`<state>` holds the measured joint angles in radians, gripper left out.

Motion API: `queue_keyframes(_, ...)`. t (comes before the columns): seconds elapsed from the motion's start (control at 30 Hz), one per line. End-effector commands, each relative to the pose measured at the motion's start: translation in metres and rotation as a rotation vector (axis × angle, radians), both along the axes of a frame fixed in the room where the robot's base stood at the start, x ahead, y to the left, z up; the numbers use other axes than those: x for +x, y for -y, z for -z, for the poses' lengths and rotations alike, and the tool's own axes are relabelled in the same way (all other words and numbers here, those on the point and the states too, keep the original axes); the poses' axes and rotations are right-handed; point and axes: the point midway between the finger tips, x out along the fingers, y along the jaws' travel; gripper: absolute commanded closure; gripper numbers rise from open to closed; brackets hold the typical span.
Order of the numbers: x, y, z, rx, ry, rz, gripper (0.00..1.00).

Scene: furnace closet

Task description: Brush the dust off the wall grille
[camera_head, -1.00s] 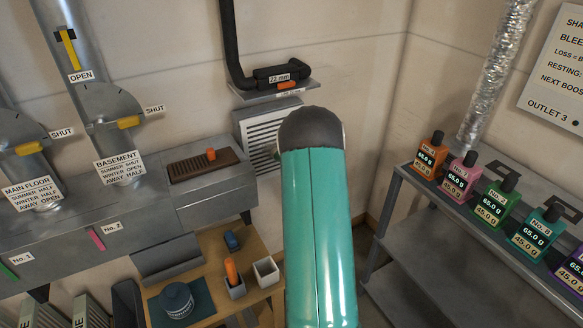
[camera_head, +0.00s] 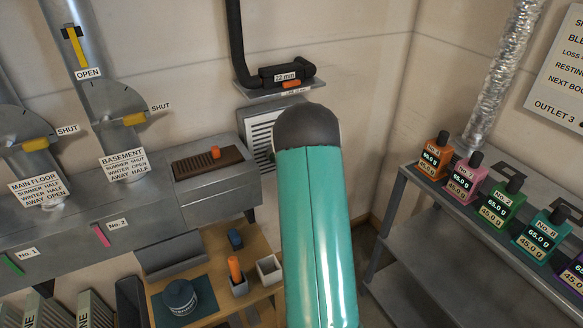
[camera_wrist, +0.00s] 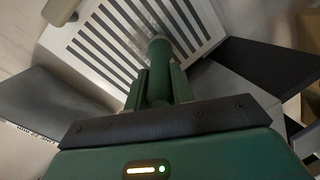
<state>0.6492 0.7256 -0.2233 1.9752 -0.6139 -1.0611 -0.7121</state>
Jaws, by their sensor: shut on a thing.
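In the wrist view the slotted grille (camera_wrist: 92,42) fills the upper middle. My gripper (camera_wrist: 160,84) is shut on a green round handle (camera_wrist: 160,56), which points toward the slats. I take it for the brush's handle; its bristles are hidden, so I cannot tell whether they touch the grille. A greyish patch on the slats beside the handle may be dust.
A bottle rack (camera_head: 405,183) stands at right.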

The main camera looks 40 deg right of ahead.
Motion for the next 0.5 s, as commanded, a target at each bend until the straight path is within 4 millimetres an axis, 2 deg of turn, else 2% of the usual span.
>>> queue_keyframes(0.17,0.0021,-0.0074,-0.0004,-0.001,0.000,0.000,1.00)
queue_keyframes(0.5,0.0024,-0.0074,-0.0003,-0.001,0.000,0.000,1.00)
